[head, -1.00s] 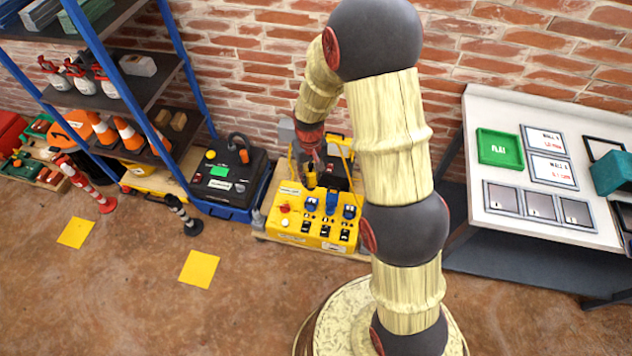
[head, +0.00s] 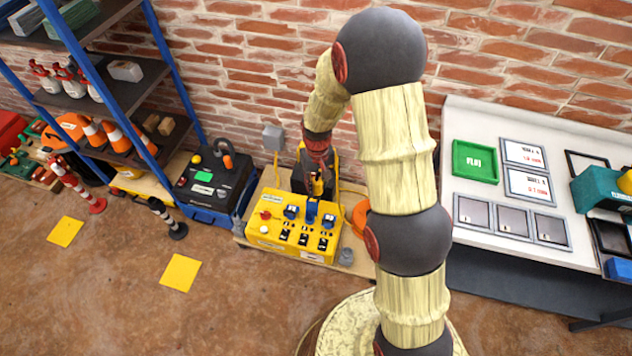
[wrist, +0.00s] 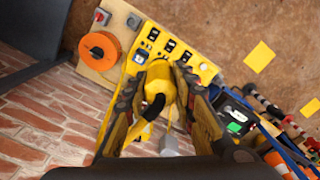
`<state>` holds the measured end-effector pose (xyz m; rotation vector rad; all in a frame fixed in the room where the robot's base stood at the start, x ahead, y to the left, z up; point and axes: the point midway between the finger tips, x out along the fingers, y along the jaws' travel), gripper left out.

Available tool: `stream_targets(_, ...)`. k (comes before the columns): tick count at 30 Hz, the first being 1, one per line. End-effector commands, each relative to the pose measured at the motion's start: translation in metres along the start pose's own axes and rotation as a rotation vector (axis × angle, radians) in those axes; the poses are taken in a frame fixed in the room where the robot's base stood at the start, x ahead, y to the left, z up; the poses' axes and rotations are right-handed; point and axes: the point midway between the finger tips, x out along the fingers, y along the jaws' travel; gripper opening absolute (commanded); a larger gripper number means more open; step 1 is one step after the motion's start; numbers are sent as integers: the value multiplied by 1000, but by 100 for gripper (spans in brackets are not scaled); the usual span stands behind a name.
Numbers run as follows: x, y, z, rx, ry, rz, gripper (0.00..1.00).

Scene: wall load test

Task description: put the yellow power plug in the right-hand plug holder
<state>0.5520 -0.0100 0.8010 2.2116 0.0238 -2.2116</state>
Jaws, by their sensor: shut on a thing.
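My gripper (head: 318,188) is over the back edge of the yellow socket box (head: 272,236), behind its middle and right blue sockets. It is shut on the yellow power plug (wrist: 159,84), whose round body sits between both fingers in the wrist view. A yellow cable (wrist: 134,132) trails from the plug. The right blue socket (head: 328,221) also shows left of the plug in the wrist view (wrist: 140,57). A small grey holder-like piece (head: 347,257) stands right of the box; I cannot tell whether it is a plug holder. The plug's front end is hidden.
An orange reel (wrist: 98,50) lies right of the box, partly behind my arm in the head view. A grey wall box (head: 272,137) is behind. A black case (head: 216,180) stands left, and a white worktable (head: 468,110) right.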

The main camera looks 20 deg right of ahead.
Motion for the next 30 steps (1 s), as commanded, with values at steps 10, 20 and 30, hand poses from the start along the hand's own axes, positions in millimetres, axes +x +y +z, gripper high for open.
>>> stream_targets(10,71,19,-14,-31,-3,-1,0)
stream_targets(20,198,58,-16,-79,-7,-3,0)
stream_targets(30,330,101,12,-126,-5,-7,0)
